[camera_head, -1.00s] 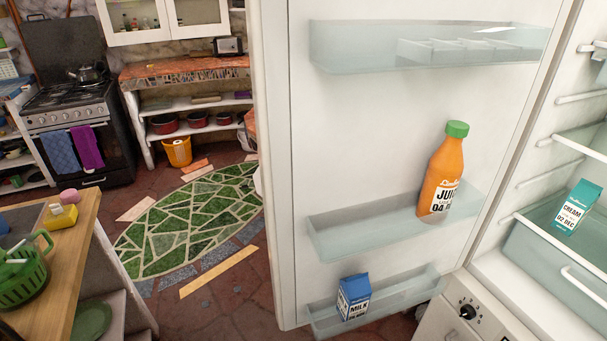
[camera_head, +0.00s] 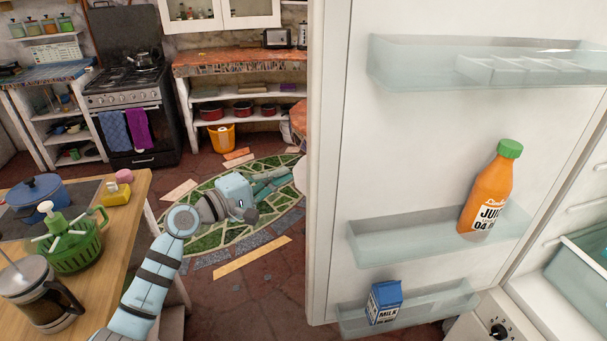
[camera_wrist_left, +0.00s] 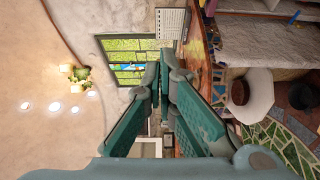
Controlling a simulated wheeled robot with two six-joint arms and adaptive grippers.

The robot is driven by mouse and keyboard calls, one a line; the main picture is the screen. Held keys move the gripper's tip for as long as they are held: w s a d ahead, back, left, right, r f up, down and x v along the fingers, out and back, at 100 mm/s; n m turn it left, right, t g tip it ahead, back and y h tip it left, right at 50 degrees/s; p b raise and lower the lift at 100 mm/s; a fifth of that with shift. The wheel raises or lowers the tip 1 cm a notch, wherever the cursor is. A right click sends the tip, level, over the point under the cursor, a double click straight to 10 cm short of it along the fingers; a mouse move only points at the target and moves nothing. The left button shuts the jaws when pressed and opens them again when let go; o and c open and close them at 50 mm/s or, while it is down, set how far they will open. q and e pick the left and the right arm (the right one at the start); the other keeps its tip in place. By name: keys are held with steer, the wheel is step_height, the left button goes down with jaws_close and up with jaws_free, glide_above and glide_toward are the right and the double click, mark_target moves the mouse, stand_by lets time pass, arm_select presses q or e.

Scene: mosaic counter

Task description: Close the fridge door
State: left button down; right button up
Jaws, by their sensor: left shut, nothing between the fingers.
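The fridge door (camera_head: 400,170) stands open in the head view, its inner side facing me. Its shelves hold an orange juice bottle (camera_head: 487,190) with a green cap and a blue-and-white milk carton (camera_head: 384,302). The fridge interior (camera_head: 555,285) shows at the right edge. My left arm comes in from the lower left. My left gripper (camera_head: 285,178) is shut and empty, left of the door's free edge and apart from it in the picture. In the left wrist view its fingers (camera_wrist_left: 160,75) meet with nothing between them. My right gripper is not in view.
A stove (camera_head: 133,115) and shelves stand behind. Open floor with a green mosaic (camera_head: 205,205) lies left of the door.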

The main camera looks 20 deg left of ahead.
arm_select(q)
steer(key=x, duration=0.6)
steer(key=s+d+p, duration=0.2)
steer(key=s, duration=0.1)
steer(key=shift+s+d, duration=0.15)
steer(key=shift+s, duration=0.2)
steer(key=shift+w+f, duration=0.15)
